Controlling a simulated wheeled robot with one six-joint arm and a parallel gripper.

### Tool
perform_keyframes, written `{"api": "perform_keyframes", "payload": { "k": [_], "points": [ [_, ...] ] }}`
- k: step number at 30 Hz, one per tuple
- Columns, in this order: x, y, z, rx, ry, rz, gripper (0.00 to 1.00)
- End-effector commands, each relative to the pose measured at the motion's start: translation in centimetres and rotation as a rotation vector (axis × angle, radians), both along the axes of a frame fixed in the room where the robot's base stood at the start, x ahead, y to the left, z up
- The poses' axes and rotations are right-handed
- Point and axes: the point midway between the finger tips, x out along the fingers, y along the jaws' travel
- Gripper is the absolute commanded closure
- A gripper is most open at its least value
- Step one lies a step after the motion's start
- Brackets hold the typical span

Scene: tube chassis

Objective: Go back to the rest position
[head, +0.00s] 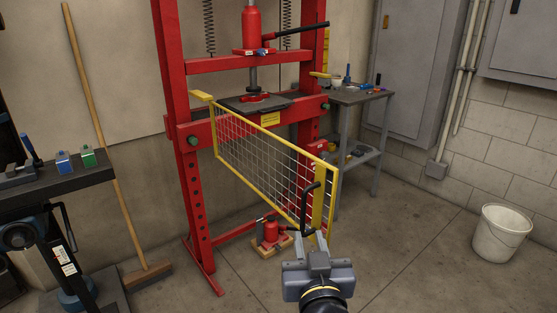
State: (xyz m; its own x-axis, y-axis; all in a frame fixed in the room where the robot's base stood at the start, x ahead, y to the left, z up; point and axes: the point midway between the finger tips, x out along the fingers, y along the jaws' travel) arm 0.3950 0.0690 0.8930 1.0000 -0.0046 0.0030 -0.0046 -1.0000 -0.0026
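My gripper (314,241) is in the lower middle of the head view, pointing away from the camera. Its two pale fingers stand apart with nothing visible held between them. The fingertips appear just below the black handle (309,207) on the near end of a yellow-framed mesh guard (262,152). I cannot tell whether they touch the handle or the guard. The guard stands across the front of a red shop press (190,160), its near end swung out from the frame towards me.
A small grey table (356,97) is behind right. A white bucket (500,235) stands far right; floor between is clear.

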Motion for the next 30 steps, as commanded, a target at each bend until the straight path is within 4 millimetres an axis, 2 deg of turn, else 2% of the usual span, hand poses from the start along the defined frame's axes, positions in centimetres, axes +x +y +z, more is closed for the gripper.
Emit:
{"api": "perform_keyframes", "payload": {
  "k": [9,15,19,30],
  "points": [
    [5.6,-0.2,-0.4,-0.002,0.003,-0.004,0.75],
    [8.4,-0.2,-0.3,-0.001,0.003,-0.002,0.75],
    [9.4,-0.2,-0.2,0.0,0.004,-0.002,0.75],
    [9.2,-0.2,-0.1,0.0,0.003,0.0,0.75]
  ]
}}
